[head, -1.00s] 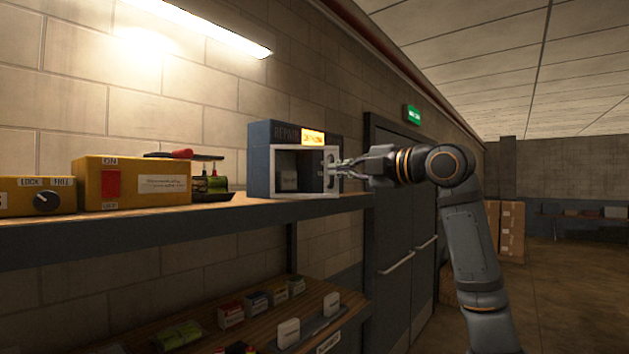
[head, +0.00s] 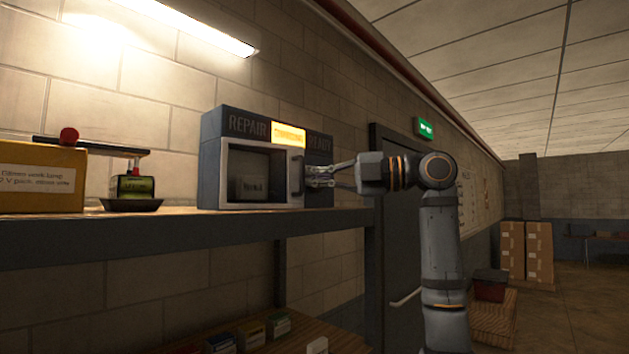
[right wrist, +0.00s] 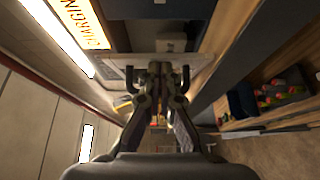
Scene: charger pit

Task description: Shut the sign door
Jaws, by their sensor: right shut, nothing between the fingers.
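The sign box (head: 210,160) stands on the shelf, with REPAIR, a lit yellow middle panel and READY along its top. Its pale-framed door (head: 262,143) has a clear pane, with a labelled thing visible behind it. A dark handle (head: 297,172) is on the door's right side. I cannot tell how far the door is from flush. My right gripper (head: 309,176) is shut and empty, its tips right at the handle; contact is unclear. In the right wrist view my right gripper (right wrist: 160,68) points at the pale door (right wrist: 114,64). My left gripper is not in view.
The shelf (head: 150,232) runs beneath the box. A yellow box (head: 40,180) and a small dark-topped device (head: 131,187) stand to the left. A lower shelf (head: 300,338) holds small boxes. Cardboard boxes (head: 525,250) stand far right, and the floor there looks open.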

